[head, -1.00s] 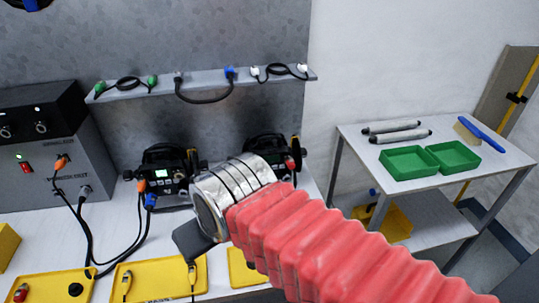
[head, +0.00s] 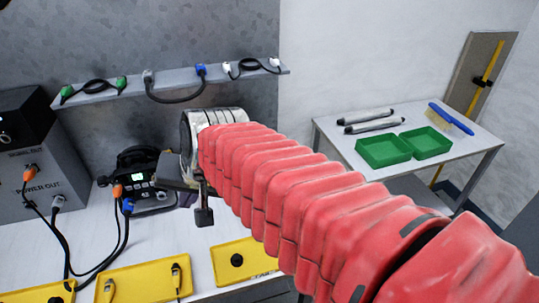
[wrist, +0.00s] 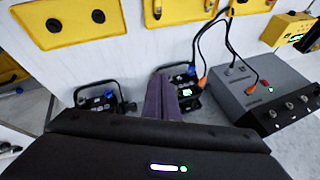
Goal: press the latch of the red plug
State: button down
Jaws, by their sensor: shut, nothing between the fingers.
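The red plug cannot be made out now. In the head view my red-sleeved arm covers the place by the right-hand lamp. My gripper (head: 203,214) is shut and empty in the head view, above the bench. In the wrist view its dark fingers (wrist: 164,97) are together and point towards the bench, partly in front of one lamp. That black lamp (head: 140,180) has an orange plug (head: 117,191) and a blue plug (head: 127,206) on its left side in the head view.
A grey power box (head: 42,188) with cables stands left on the bench. Yellow trays (head: 130,280) line the front edge. A wall shelf (head: 180,84) holds cables. A side table (head: 330,138) carries green bins (head: 384,150). Bare bench lies between lamp and trays.

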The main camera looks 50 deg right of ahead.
jog(key=w+d+m+t+h, duration=0.1)
jog(key=w+d+m, duration=0.2)
jog(key=d+m, duration=0.8)
jog(key=w+d+r+m+t+h, duration=0.1)
jog(key=w+d+m+h, duration=0.1)
jog(key=d+m, duration=0.9)
jog(key=w+d, duration=0.1)
jog(key=d, duration=0.9)
jog(key=shift+w+d+t, duration=0.3)
jog(key=shift+w, duration=0.1)
jog(key=shift+f, duration=0.15)
jog(key=shift+f, duration=4.25)
jog(key=shift+f, duration=0.1)
jog(key=shift+w+f, duration=0.15)
jog(key=shift+f, duration=0.15)
